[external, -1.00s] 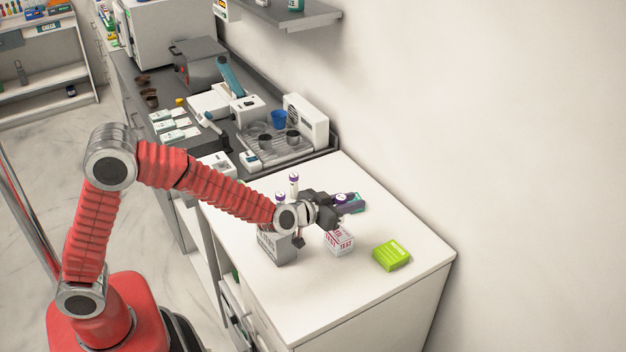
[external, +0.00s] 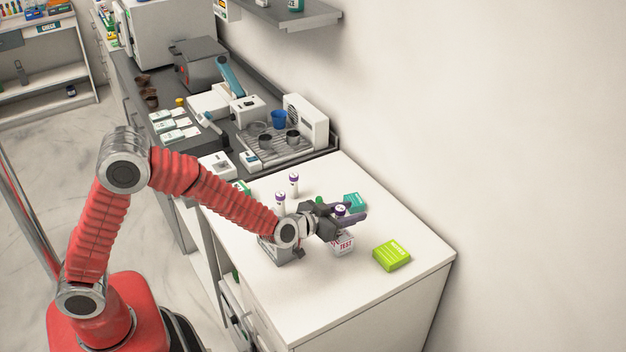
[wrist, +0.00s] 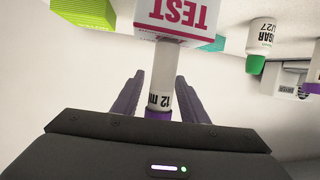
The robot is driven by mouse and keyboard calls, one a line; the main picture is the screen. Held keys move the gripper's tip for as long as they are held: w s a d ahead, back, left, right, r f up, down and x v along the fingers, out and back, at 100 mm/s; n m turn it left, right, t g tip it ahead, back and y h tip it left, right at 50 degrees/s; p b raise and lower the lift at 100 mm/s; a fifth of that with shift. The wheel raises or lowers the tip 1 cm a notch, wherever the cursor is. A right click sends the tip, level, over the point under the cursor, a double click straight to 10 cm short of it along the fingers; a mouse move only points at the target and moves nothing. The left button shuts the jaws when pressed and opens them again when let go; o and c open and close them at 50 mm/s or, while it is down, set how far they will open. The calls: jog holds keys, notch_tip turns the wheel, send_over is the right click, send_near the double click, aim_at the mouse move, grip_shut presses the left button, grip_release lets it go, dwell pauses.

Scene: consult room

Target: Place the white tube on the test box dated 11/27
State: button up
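A white tube with a purple cap (external: 340,209) is upright at the white box with red TEST lettering (external: 344,246). In the wrist view, which looks upside down, the tube (wrist: 161,75) meets the edge of the TEST box (wrist: 178,18); it appears to stand on its top. No date on this box is readable. My gripper (external: 352,212) is around the tube, one finger each side. In the wrist view the fingers of my gripper (wrist: 158,88) look slightly apart from the tube, with a narrow gap at the left.
Purple-capped tubes (external: 293,185) stand by a grey rack (external: 284,255) at the left. A lime-green box (external: 391,255) lies at the right, and a teal box (external: 354,201) behind. A green-capped white container (wrist: 262,38) shows in the wrist view. The front counter (external: 340,300) is clear.

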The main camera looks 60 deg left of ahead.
jog(key=shift+o, duration=0.2)
jog(key=shift+r, duration=0.15)
jog(key=v, duration=1.2)
dwell(0.5)
jog(key=s+a+r+m+g+h, duration=0.1)
jog(key=s+r+m+g+h, duration=0.3)
jog(key=s, duration=0.7)
jog(key=s+a+g, duration=0.1)
jog(key=s+a, duration=0.2)
jog(key=s, duration=0.4)
jog(key=s+a+n+g+y, duration=0.1)
jog(key=s+a+g, duration=0.1)
jog(key=s+a, duration=0.2)
jog(key=s+a+f+n+g+y, duration=0.1)
jog(key=s+a, duration=0.3)
jog(key=s, duration=0.7)
jog(key=shift+g, duration=0.4)
